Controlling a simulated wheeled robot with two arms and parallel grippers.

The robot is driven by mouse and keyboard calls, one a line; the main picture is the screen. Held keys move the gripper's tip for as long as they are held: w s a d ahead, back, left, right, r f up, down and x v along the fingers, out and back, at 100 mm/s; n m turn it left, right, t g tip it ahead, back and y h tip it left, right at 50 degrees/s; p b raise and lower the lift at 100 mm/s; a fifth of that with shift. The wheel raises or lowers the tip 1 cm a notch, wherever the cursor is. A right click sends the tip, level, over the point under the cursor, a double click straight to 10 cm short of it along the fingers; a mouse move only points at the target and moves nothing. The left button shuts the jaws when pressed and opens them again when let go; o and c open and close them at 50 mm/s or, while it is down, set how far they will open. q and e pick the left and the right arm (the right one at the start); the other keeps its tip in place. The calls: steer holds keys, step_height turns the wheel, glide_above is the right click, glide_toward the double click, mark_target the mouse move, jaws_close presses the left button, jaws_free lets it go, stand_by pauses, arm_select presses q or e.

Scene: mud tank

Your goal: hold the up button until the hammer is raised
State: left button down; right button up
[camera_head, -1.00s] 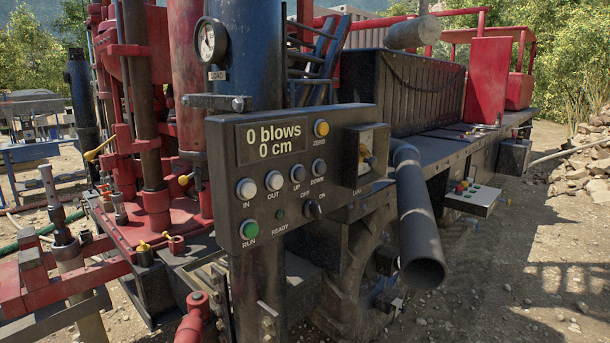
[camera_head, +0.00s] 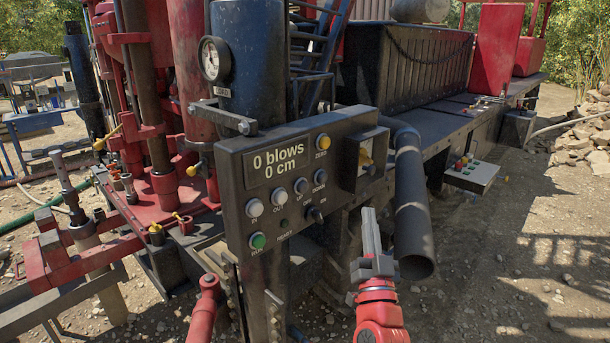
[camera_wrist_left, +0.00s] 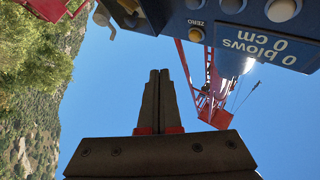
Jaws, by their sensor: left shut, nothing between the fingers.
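My left gripper (camera_head: 369,213) is shut and empty, pointing upward in front of the panel's right end, apart from the up button. In the left wrist view its closed fingers (camera_wrist_left: 159,75) stand against the sky, with the upside-down panel (camera_wrist_left: 300,25) at top right. The panel display (camera_head: 275,160) reads 0 blows and 0 cm. I cannot pick out the hammer. My right gripper is not in view.
A dark pipe (camera_head: 411,205) slants down just right of my left gripper. A red pipe end (camera_head: 205,310) rises below the panel. Open gravel lies to the right.

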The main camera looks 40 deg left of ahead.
mark_target(303, 187)
arm_select(q)
steer(key=s+a+n+g+y, duration=0.1)
steer(key=s+a+r+n+g+y, duration=0.1)
steer(key=a+g, duration=0.1)
steer(key=shift+a+n, duration=0.1)
steer(key=shift+n, duration=0.2)
steer(key=a+p, duration=0.4)
steer(key=a, duration=0.4)
steer(key=shift+w+a, duration=0.3)
steer(key=shift+a, duration=0.1)
steer(key=shift+a+p, duration=0.1)
steer(key=shift+p, duration=0.2)
stand_by(1.5)
steer(key=shift+a, duration=0.3)
